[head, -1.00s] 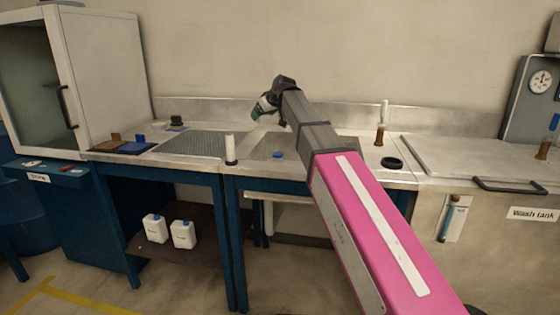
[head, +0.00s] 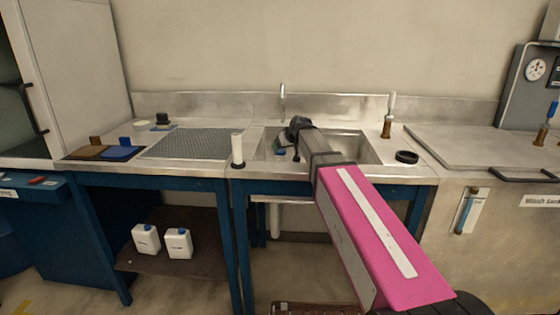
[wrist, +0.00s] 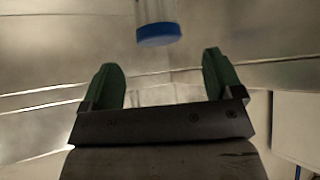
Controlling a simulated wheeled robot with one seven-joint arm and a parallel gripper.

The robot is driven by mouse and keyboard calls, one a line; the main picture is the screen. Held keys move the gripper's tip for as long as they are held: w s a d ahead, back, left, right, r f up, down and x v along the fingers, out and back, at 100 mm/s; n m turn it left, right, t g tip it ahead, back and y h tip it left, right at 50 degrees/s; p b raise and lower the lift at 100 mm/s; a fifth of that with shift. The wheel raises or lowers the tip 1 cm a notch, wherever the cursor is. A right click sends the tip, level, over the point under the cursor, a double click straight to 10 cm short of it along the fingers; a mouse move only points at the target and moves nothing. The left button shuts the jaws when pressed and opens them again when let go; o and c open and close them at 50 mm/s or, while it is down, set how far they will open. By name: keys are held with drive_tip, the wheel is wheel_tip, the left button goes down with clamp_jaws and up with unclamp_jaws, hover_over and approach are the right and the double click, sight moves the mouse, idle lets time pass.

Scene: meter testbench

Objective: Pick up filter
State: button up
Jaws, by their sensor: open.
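My gripper (wrist: 162,62) is open and empty, with its two green fingers apart in the wrist view. Beyond the fingertips is a pale, see-through cylinder with a blue end (wrist: 158,34), possibly the filter. It is cut off by the top edge and is not between the fingers. In the head view, my gripper (head: 288,152) is over the left part of the sink and largely hides what is below it. A white upright cylinder on a dark base (head: 238,148) stands left of the sink; I cannot tell whether that is the filter.
A faucet (head: 283,100) rises behind the sink (head: 345,148). A brush with a white handle (head: 390,112) and a black ring (head: 406,157) are to the right. A perforated drain area (head: 190,145) and brown and blue pads (head: 118,152) are to the left.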

sight(281, 151)
drive_tip(key=shift+x, duration=3.55)
drive_tip(key=shift+s+d, duration=0.1)
drive_tip(key=c, duration=1.2)
drive_tip(key=shift+o, duration=0.2)
